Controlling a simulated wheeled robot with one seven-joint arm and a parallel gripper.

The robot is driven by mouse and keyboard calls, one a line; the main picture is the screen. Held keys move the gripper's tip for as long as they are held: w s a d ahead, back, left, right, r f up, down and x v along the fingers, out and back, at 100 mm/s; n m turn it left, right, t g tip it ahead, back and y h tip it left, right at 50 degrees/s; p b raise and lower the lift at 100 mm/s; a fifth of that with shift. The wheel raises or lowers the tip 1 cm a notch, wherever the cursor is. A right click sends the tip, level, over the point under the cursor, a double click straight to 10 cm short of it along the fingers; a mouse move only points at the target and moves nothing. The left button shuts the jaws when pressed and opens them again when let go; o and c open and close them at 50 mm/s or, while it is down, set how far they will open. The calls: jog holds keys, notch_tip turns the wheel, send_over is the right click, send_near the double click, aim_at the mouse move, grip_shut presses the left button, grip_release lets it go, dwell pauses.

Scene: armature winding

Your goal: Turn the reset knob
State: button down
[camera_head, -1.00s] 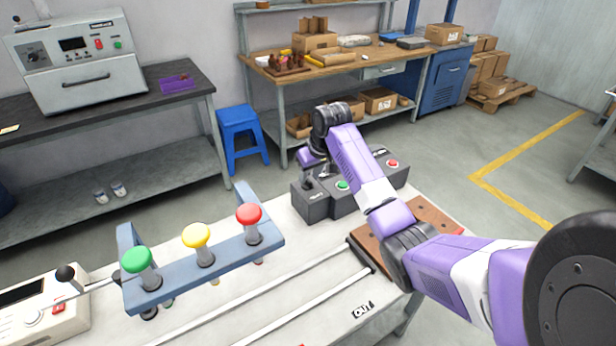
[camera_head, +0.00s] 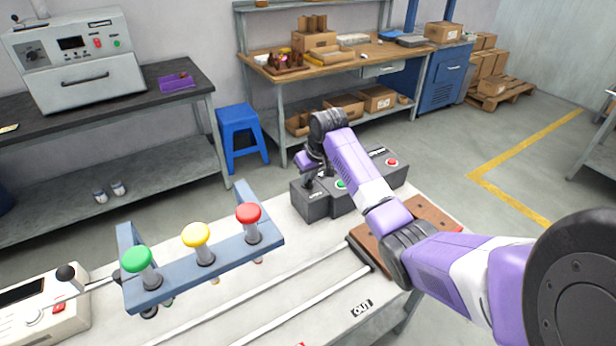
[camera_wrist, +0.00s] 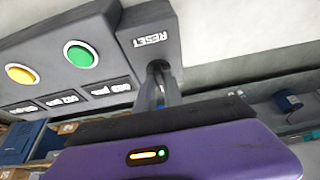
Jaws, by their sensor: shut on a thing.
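The dark grey control box (camera_head: 362,196) stands at the back of the white table, with a green button (camera_head: 341,184) and a red button (camera_head: 391,162) on top. In the wrist view, its block marked RESET (camera_wrist: 150,40) carries the dark reset knob (camera_wrist: 158,67), mostly hidden by the fingers. My gripper (camera_wrist: 161,88) points at this block and is shut on the knob. In the head view, my gripper (camera_head: 312,172) is over the box's left end, partly hidden by my purple arm. The knob's angle cannot be told.
A blue rack with green, yellow and red plungers (camera_head: 200,262) stands left of the box. A brown holed block (camera_head: 430,222) lies under my forearm. A beige device (camera_head: 45,312) with a lever is front left. The table between has rails and free room.

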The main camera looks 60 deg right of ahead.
jog(key=shift+r, duration=0.1)
jog(key=m+p, duration=0.1)
jog(key=m+g+p, duration=0.1)
jog(key=m, duration=0.1)
jog(key=shift+w+a+r+h+p, duration=0.1)
jog(key=shift+w+a+h+p, duration=0.1)
jog(key=shift+h+p, duration=0.2)
jog(key=m+g+h+p, duration=0.1)
jog(key=m, duration=0.3)
jog(key=shift+m, duration=0.3)
jog(key=m+g, duration=0.1)
jog(key=m+b, duration=0.1)
jog(key=m, duration=0.1)
jog(key=m+g, duration=0.1)
jog(key=m, duration=0.1)
jog(key=shift+w+f+g+b, duration=0.2)
jog(key=shift+f+g+b, duration=0.1)
jog(key=shift+b, duration=0.1)
jog(key=shift+d+r+m+g+b, duration=0.1)
jog(key=shift+m+g+b, duration=0.6)
jog(key=shift+m+b, duration=1.05)
jog(key=shift+m+p, duration=0.3)
jog(key=shift+m, duration=0.15)
jog(key=c, duration=1.5)
grip_release()
jog(key=shift+o, duration=0.2)
